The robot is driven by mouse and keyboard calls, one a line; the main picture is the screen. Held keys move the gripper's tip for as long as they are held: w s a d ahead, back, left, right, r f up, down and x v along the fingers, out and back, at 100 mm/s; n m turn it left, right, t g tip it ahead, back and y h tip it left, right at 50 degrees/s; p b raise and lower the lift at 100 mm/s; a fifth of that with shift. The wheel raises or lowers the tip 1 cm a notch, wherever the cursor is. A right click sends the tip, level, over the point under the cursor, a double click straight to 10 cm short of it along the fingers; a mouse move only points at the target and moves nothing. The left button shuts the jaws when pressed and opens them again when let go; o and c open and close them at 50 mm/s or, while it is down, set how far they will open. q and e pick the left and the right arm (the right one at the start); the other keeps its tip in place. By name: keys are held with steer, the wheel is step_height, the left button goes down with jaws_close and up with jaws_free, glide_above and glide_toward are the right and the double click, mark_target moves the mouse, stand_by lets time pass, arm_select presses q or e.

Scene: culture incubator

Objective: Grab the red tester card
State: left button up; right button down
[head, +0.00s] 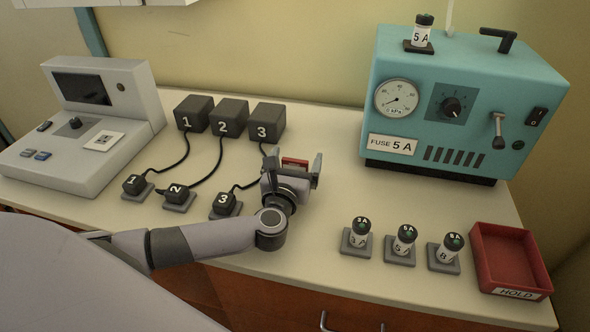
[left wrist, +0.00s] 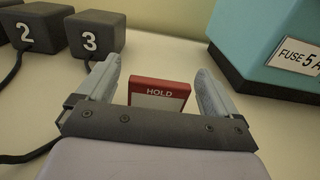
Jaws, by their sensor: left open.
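The red tester card (left wrist: 160,87) has a red top band marked HOLD and a pale lower part. In the left wrist view it shows between the two fingers of my left gripper (left wrist: 157,76), with a gap on each side. In the head view only a strip of the red card (head: 294,161) shows between the fingers of my left gripper (head: 294,168), and the gripper hides the rest. The left gripper is open, and whether it touches the card I cannot tell. My right gripper is not in view.
Black boxes 1, 2 and 3 (head: 266,120) stand left, cabled to small numbered plugs (head: 226,204). A teal fuse machine (head: 460,100) stands right. Several fuses (head: 404,242) and a red HOLD tray (head: 512,258) are at front right. A grey console (head: 85,130) is far left.

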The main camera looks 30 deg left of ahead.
arm_select(q)
steer(key=c, duration=1)
steer(key=shift+r, duration=0.1)
steer(key=shift+c, duration=0.2)
